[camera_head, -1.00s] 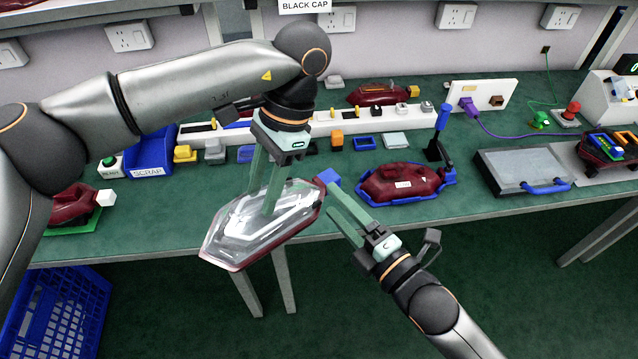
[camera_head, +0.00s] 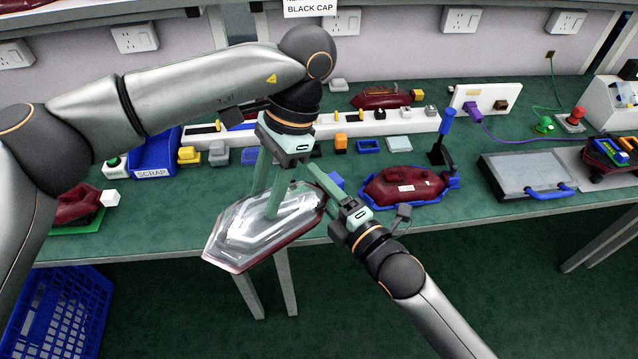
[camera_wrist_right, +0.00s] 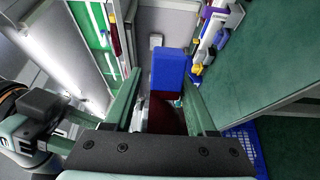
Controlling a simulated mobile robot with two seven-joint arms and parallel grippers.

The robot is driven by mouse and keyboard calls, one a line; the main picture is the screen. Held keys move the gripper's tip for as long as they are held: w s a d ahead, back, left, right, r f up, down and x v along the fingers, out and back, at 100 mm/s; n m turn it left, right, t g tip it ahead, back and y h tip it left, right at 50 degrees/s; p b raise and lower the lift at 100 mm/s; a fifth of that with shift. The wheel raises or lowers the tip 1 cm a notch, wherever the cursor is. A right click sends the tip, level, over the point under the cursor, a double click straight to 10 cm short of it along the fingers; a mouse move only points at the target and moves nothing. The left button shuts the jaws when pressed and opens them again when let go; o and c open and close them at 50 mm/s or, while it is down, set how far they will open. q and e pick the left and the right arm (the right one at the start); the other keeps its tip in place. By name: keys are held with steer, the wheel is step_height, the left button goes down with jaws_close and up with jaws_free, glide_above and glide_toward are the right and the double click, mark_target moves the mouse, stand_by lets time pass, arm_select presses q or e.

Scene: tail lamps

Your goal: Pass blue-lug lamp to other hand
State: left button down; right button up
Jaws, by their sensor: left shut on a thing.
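The blue-lug lamp (camera_head: 238,238) has a clear lens, a dark red rim and a blue lug (camera_head: 336,180) at its right end. My left gripper (camera_head: 270,205) is shut on it from above and holds it in the air before the bench's front edge. My right gripper (camera_head: 318,178) reaches in from the lower right at the lamp's lug end. In the right wrist view its fingers are apart, with the blue lug (camera_wrist_right: 168,70) between them. Whether a finger touches the lamp is not clear.
A red lamp (camera_head: 402,186) in a blue holder sits on the green bench (camera_head: 340,222) to the right. A grey case (camera_head: 520,172) lies further right. The blue SCRAP bin (camera_head: 155,155) stands left. A blue crate (camera_head: 60,318) is on the floor. Small coloured blocks line the bench.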

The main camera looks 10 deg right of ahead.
steer(key=shift+r, duration=0.1)
jaws_close()
arm_select(q)
steer(key=shift+c, duration=1.8)
jaws_free()
steer(key=shift+r, duration=0.1)
